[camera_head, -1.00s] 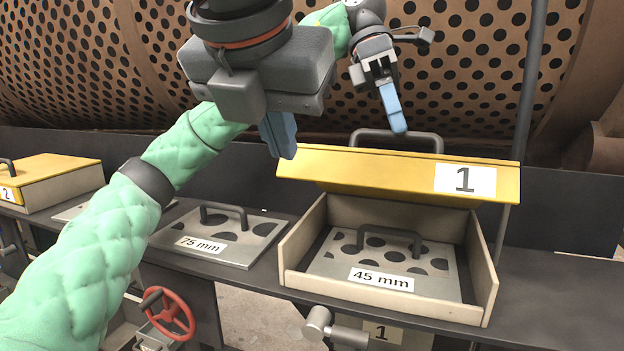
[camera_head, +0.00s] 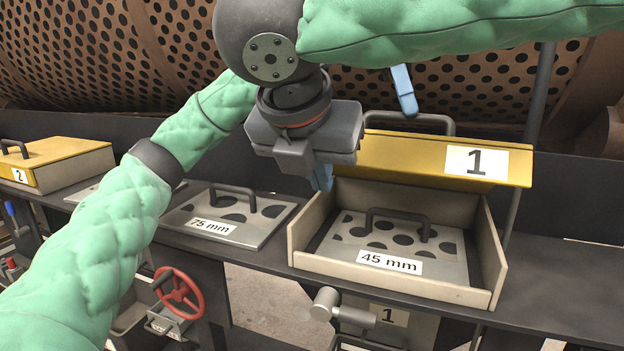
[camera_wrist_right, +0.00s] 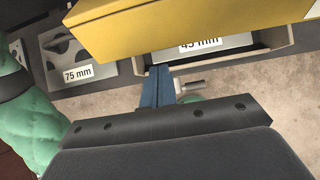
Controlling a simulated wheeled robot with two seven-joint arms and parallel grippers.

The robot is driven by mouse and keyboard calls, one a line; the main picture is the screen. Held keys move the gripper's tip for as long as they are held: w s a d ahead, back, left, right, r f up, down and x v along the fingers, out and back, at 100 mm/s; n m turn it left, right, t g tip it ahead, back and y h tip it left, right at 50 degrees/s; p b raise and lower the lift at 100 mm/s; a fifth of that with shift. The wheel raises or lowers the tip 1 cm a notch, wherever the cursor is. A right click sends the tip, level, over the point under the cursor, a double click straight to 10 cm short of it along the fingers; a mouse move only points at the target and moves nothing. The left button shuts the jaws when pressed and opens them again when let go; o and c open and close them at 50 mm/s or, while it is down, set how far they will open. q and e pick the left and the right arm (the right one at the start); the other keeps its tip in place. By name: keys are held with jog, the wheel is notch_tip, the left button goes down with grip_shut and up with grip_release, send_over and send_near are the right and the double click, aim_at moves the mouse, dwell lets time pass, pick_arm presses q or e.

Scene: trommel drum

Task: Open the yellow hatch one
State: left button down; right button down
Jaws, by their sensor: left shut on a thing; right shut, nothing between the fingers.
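The yellow hatch one (camera_head: 400,160), labelled "1", is raised and tilted above its open beige box (camera_head: 390,273). The box shows a perforated "45 mm" plate (camera_head: 345,232) with a dark handle. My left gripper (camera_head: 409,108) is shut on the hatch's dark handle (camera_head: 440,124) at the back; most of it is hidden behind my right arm. My right gripper (camera_head: 321,182) is shut and empty by the hatch's left end, over the box's left wall. In the right wrist view its blue fingers (camera_wrist_right: 157,86) sit just below the yellow hatch (camera_wrist_right: 180,25).
A "75 mm" plate (camera_head: 265,226) with a handle lies left of the box. Closed yellow hatch two (camera_head: 60,152) is further left. A red handwheel (camera_head: 178,291) and a grey knob (camera_head: 326,302) are below. The perforated drum (camera_head: 480,90) stands behind.

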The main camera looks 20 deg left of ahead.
jog(key=shift+w+r, duration=0.5)
jog(key=shift+r, duration=0.15)
pick_arm(q)
jog(key=shift+f, duration=0.15)
pick_arm(e)
jog(key=shift+w+r+g, duration=0.3)
jog(key=shift+w+r, duration=0.15)
jog(key=shift+r, duration=0.4)
pick_arm(q)
jog(key=c, duration=1.5)
grip_release()
jog(key=shift+o, duration=0.2)
pick_arm(e)
jog(key=shift+f, duration=0.1)
